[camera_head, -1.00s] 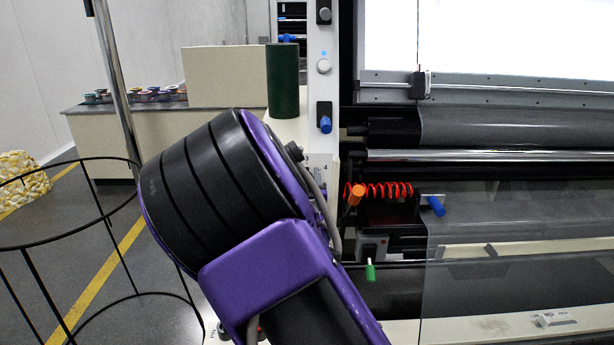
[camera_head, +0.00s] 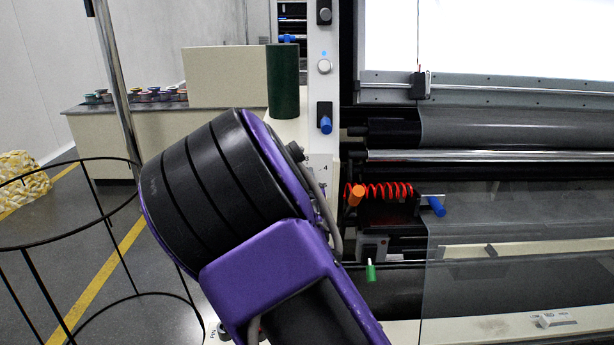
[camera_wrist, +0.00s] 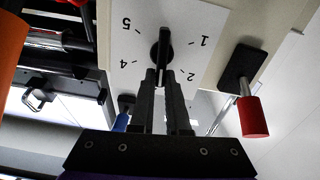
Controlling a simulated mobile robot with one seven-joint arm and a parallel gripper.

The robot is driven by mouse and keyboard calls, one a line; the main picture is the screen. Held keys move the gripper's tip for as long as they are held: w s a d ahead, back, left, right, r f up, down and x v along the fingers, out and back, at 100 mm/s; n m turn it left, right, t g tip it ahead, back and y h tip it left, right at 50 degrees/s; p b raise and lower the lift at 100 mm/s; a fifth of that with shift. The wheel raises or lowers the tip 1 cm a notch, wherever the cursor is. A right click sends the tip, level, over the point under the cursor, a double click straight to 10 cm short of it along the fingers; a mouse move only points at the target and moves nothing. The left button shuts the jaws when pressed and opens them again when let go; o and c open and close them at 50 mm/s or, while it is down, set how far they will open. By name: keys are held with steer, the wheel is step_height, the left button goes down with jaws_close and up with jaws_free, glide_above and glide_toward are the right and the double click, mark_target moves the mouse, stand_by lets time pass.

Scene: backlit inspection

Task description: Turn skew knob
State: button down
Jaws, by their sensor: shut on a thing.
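The skew knob (camera_wrist: 163,38) is a black knob with a raised bar, on a white dial plate (camera_wrist: 198,22) marked with the numbers 1, 2, 4 and 5. In the wrist view my gripper (camera_wrist: 164,74) is shut on the knob's bar, its two fingers on either side of it. The bar stands roughly upright in this view. In the head view my purple and black arm hides the gripper and the knob; only an edge of the plate with a 4 (camera_head: 323,168) shows.
A red-handled lever (camera_wrist: 253,117) stands right of the dial in the wrist view, and an orange handle (camera_wrist: 10,45) at the left. In the head view, an orange knob (camera_head: 356,195), red coil (camera_head: 388,190), blue handle (camera_head: 437,206) and green handle (camera_head: 371,272) lie right of my arm.

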steer(key=n, duration=0.3)
steer(key=a+f+n, duration=0.1)
steer(key=n, duration=0.2)
steer(key=n+p, duration=0.1)
steer(key=n, duration=0.3)
steer(key=shift+a+f, duration=0.15)
steer(key=shift+a, duration=0.2)
steer(key=shift+n, duration=0.3)
steer(key=c, duration=0.9)
jaws_free()
steer(key=s+p, duration=0.2)
steer(key=s, duration=1.5)
steer(key=shift+s, duration=0.25)
